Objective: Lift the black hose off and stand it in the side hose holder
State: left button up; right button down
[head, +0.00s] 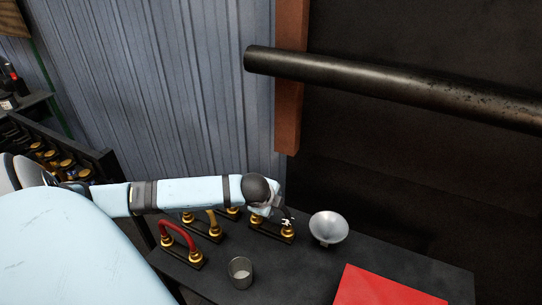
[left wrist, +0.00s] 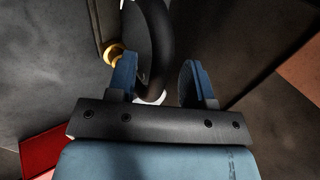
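The black hose (left wrist: 158,40) is a curved tube standing on a low dark base with gold fittings. In the head view its stand (head: 271,231) is at the back of the dark table, and my left arm hides most of the hose. My left gripper (left wrist: 158,78) has its blue fingers apart, with the hose showing between them and gaps on both sides. I cannot tell whether either finger touches it. In the head view the left gripper (head: 285,219) is over this stand. A gold fitting (left wrist: 113,53) shows beside the left finger. My right gripper is not in view.
A red hose (head: 177,232) and a yellow hose (head: 211,222) stand left of it. A silver bowl (head: 328,227) is close on the right. A metal cup (head: 240,272) and red panel (head: 390,287) are in front. A dark rack (head: 78,150) with gold-ended items is at left.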

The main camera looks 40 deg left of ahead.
pick_arm(q)
jog(key=v, duration=1.4)
jog(key=s+d+f+n+t+h, duration=0.1)
jog(key=d+f+n, duration=0.1)
jog(key=d+f, duration=0.3)
jog(key=s+d+f+n+t+h+p, duration=0.1)
jog(key=s+d+f+n+h, duration=0.1)
jog(key=d+f, duration=0.3)
jog(key=s+d+f+n+t+h, duration=0.1)
jog(key=d+f+n+h, duration=0.1)
jog(key=d+f+n, duration=0.2)
jog(key=shift+s+d+f+p, duration=0.1)
jog(key=shift+d+f, duration=0.2)
jog(key=shift+f, duration=0.35)
jog(key=shift+s+d+f+p, duration=0.15)
jog(key=shift+d+f, duration=0.1)
jog(key=shift+f, duration=0.4)
jog(key=shift+s+d+f+p, duration=0.1)
jog(key=shift+d+f, duration=0.2)
jog(key=shift+f, duration=0.3)
jog(key=s+d+f+n, duration=0.1)
jog(key=s+d+f, duration=0.1)
jog(key=s+d+f+n+t, duration=0.1)
jog(key=s+d+f+n, duration=0.1)
jog(key=shift+s+d, duration=0.3)
jog(key=shift+s, duration=0.1)
jog(key=shift+s+d+f+n, duration=0.15)
jog(key=shift+s+d+n, duration=0.05)
jog(key=shift+s+n, duration=0.1)
